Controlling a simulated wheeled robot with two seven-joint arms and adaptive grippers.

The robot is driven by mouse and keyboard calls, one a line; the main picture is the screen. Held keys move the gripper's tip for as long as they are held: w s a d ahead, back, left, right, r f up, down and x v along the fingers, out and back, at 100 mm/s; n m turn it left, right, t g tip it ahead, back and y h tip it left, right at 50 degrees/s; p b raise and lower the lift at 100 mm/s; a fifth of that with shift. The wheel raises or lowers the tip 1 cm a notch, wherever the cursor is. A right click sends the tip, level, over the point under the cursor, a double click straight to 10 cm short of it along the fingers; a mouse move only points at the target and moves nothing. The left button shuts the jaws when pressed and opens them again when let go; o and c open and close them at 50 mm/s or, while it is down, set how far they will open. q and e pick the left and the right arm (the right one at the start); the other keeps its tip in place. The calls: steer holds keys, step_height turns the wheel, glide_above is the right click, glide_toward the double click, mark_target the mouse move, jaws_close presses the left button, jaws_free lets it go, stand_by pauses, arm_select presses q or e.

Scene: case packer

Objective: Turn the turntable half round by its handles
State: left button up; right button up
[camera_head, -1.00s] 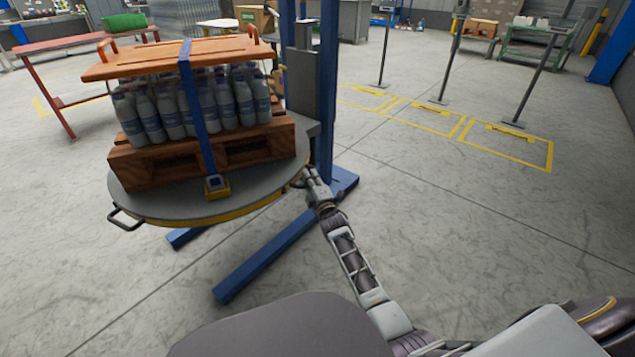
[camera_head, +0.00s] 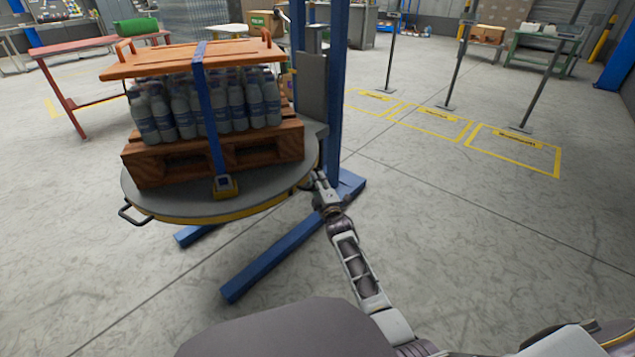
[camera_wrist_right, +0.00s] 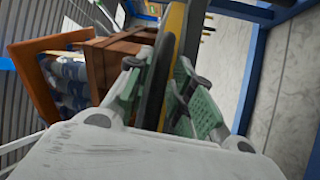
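The round grey turntable (camera_head: 180,207) has a yellow rim and carries a loaded wooden pallet (camera_head: 150,170). One black handle (camera_head: 133,211) sticks out at its left front rim, with no gripper at it. My right gripper (camera_head: 317,181) is at the right rim, where it hides the handle in the head view. In the right wrist view, its green-padded fingers (camera_wrist_right: 157,95) stand either side of a dark bar (camera_wrist_right: 153,100) beside the yellow rim (camera_wrist_right: 170,50); they look closed in on it. My left gripper is not in view.
Grey bottles (camera_head: 205,105) stand on the pallet under an orange board (camera_head: 150,66), held by a blue strap (camera_head: 212,130). A blue post (camera_head: 337,100) rises behind, with floor legs (camera_head: 270,262) below the turntable. Floor in front and right is clear.

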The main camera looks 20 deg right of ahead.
steer(key=s+f, duration=0.1)
steer(key=s, duration=1)
steer(key=shift+s+f, duration=0.35)
steer(key=shift+s, duration=0.05)
stand_by(0.5)
